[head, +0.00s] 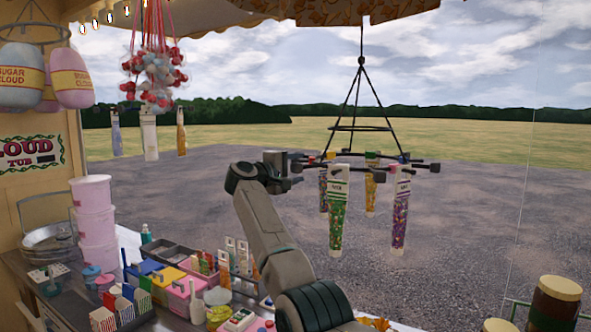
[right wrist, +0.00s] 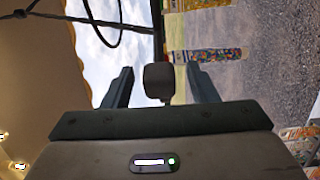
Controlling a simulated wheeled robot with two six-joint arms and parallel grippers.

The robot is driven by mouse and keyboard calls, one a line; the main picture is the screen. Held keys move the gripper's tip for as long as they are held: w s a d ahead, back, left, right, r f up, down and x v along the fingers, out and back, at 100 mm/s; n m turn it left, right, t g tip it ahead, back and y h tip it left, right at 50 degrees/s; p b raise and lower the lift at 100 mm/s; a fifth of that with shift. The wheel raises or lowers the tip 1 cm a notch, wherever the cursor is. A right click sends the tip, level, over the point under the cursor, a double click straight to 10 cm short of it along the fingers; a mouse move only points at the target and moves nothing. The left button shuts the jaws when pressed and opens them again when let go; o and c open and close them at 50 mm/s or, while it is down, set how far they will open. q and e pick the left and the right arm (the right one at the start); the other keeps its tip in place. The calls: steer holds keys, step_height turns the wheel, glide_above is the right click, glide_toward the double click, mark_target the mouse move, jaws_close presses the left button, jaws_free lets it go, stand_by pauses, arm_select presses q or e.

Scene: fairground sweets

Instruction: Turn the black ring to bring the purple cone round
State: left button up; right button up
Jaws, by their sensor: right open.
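The black ring (head: 352,168) hangs from a cord and frame under the awning, with knobbed spokes around it. The purple cone (head: 400,215) hangs upright at its right front. A green cone (head: 336,215) hangs at the front left of it. A blue-patterned cone (head: 323,190) and a yellow-topped cone (head: 371,190) hang behind. My right gripper (head: 290,168) is at the ring's left side, open. In the right wrist view a dark knob (right wrist: 157,82) shows between its spread fingers (right wrist: 160,68); I cannot tell whether they touch it. My left gripper is out of view.
A counter with pink tubs (head: 95,225), coloured boxes and several bottles lies below left. Red-and-white strings of sweets (head: 155,75) and sugar cloud bags (head: 70,80) hang at upper left. A brown jar (head: 553,305) stands lower right. Open air surrounds the ring's right side.

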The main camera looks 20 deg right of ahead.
steer(key=shift+s+a+f, duration=0.1)
steer(key=shift+a+f, duration=0.05)
steer(key=shift+a, duration=0.05)
steer(key=b+v, duration=0.4)
steer(key=v, duration=0.5)
steer(key=shift+s+a, duration=0.15)
steer(key=shift+a, duration=0.1)
